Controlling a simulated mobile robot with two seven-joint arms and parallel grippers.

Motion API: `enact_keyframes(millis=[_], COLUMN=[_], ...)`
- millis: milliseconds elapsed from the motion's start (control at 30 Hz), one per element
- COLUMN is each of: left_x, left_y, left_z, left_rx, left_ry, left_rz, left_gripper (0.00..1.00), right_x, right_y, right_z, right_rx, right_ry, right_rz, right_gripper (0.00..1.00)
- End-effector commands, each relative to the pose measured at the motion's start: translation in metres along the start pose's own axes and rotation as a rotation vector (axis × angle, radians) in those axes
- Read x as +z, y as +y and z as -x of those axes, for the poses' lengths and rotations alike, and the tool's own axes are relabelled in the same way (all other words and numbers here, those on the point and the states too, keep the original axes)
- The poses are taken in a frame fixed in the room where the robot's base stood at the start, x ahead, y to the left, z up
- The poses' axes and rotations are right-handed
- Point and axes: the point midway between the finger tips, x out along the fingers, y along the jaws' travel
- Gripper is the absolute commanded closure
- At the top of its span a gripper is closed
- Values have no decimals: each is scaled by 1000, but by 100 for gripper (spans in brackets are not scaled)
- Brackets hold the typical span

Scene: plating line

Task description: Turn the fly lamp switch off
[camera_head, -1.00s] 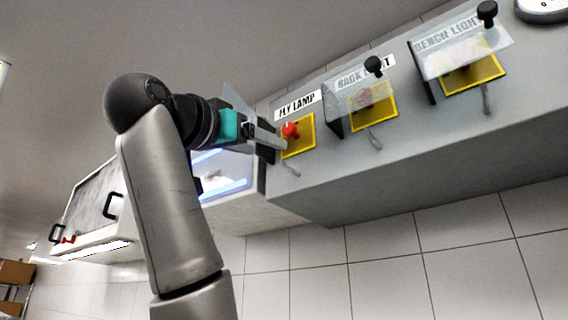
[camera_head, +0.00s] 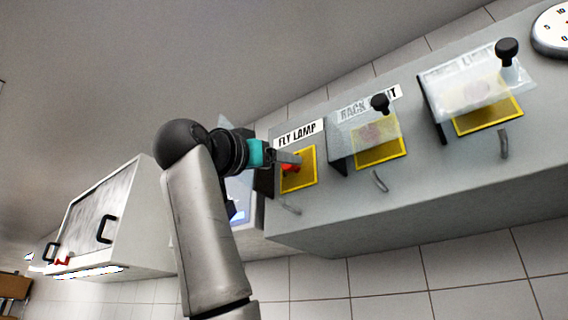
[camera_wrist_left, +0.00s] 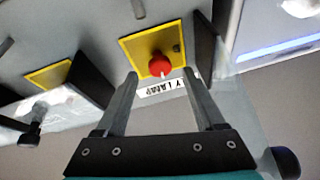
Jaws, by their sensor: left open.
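The fly lamp switch is a red knob (camera_head: 291,169) on a yellow plate (camera_head: 306,179), below the FLY LAMP label (camera_head: 299,133). In the left wrist view the red knob (camera_wrist_left: 160,66) sits on its yellow plate (camera_wrist_left: 141,43). My left gripper (camera_head: 287,160) is at the knob, and a finger hides part of it in the head view. In the left wrist view my left gripper (camera_wrist_left: 161,76) is open, with the knob between the lines of its fingertips. I cannot tell whether they touch it. A clear cover (camera_head: 227,124) stands swung aside from this switch. My right gripper is not in view.
Metal hooks (camera_head: 380,181) stick out below the plates. A glass-fronted cabinet (camera_head: 95,215) hangs at the left.

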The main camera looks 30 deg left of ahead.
Motion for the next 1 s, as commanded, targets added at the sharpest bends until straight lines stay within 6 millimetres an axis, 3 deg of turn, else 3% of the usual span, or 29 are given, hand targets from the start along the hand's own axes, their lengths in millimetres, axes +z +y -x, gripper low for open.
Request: enact_keyframes(millis=[200, 633, 1000], left_x=[-1, 1, 0], left_y=[1, 0, 0], left_z=[-25, -31, -31], left_rx=[2, 0, 0], left_ry=[-2, 0, 0], left_rz=[-1, -1, -1], left_gripper=[29, 30, 72], right_x=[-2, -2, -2], right_y=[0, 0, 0], right_z=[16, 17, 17], right_rx=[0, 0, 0], right_ry=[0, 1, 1], right_rz=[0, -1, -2], right_gripper=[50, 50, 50])
